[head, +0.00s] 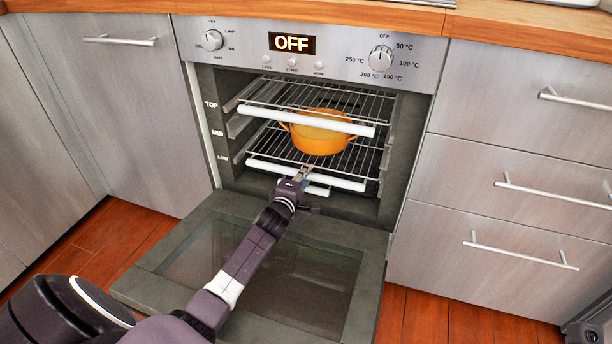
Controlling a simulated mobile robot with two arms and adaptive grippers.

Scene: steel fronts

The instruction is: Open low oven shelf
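The oven door (160,250) is folded down. Inside are a top shelf with a white front bar (300,119), a second shelf with a white front bar (338,181), and a lower white bar (318,190), seemingly the low shelf's, mostly hidden. An orange pot (318,139) stands on the second shelf, behind the top bar. My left gripper (302,174) reaches over the door to the oven mouth, in front of the two lower bars. Its fingertips are small and overlap the bars, so I cannot tell whether they touch or grip. My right gripper is not in view.
The oven panel (226,40) reads OFF, with knobs on both sides. Steel drawers (510,120) with bar handles stand right, a steel cabinet (120,110) left. A wooden counter (490,28) runs above. The wooden floor (410,318) shows beside the door.

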